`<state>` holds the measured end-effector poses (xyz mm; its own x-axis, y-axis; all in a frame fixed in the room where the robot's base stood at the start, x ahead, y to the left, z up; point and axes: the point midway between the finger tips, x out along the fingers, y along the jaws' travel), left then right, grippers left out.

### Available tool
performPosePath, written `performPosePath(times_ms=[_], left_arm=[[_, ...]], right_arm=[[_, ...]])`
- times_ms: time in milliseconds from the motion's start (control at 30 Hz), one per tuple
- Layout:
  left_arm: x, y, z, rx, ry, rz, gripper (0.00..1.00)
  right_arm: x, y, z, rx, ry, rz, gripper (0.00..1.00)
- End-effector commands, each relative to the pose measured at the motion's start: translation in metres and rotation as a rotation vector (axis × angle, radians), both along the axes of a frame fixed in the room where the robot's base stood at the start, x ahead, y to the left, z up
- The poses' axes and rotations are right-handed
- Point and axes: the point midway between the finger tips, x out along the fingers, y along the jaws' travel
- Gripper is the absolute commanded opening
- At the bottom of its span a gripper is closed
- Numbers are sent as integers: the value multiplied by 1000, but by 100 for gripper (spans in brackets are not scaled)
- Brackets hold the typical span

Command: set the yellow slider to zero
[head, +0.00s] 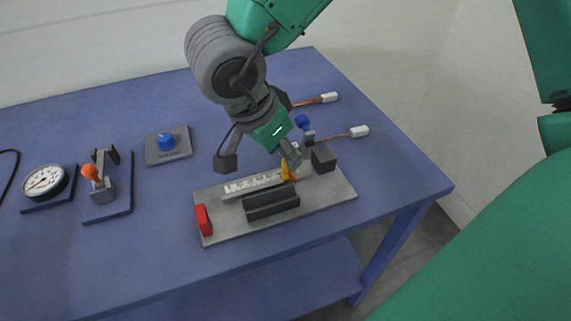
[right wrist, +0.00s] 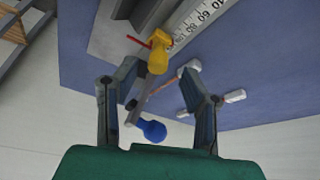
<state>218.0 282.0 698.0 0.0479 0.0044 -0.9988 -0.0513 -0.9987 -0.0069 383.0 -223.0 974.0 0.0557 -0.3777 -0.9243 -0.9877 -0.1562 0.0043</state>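The yellow slider (head: 286,171) stands near the right end of a white scale (head: 252,184) on a grey base plate (head: 325,194). In the right wrist view the yellow slider (right wrist: 158,52) has a red pointer beside the scale (right wrist: 196,20), whose figures are only partly readable. My right gripper (head: 290,154) is just above and behind the slider in the head view and covers part of it. In the right wrist view my right gripper (right wrist: 160,82) is open, its fingers apart, with the slider beyond the gap and nothing held. My left gripper is not in view.
A black block (head: 323,159), a dark rail (head: 271,204) and a red block (head: 203,220) sit on the plate. A blue ball knob (head: 303,121) is close to my right gripper. White connectors (head: 359,131), a blue dial (head: 166,141), an orange-knobbed lever (head: 90,172) and a gauge (head: 45,181) stand around.

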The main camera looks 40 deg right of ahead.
Motion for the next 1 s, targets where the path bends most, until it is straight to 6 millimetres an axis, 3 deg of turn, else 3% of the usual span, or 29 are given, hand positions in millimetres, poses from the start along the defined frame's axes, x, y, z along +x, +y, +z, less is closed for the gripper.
performPosePath(times_ms=[200, 600, 633, 733, 1000], left_arm=[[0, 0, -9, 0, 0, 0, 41], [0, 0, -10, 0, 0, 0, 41], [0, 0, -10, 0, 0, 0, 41], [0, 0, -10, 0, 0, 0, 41], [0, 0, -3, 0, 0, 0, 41]], right_arm=[[1, -11, -29, -1, 1, 0, 38], [2, -14, -35, -1, -2, 1, 38], [2, -14, -35, -1, -2, 1, 35], [2, -14, -35, -1, -2, 1, 0], [5, -10, -33, -2, -1, 1, 0]])
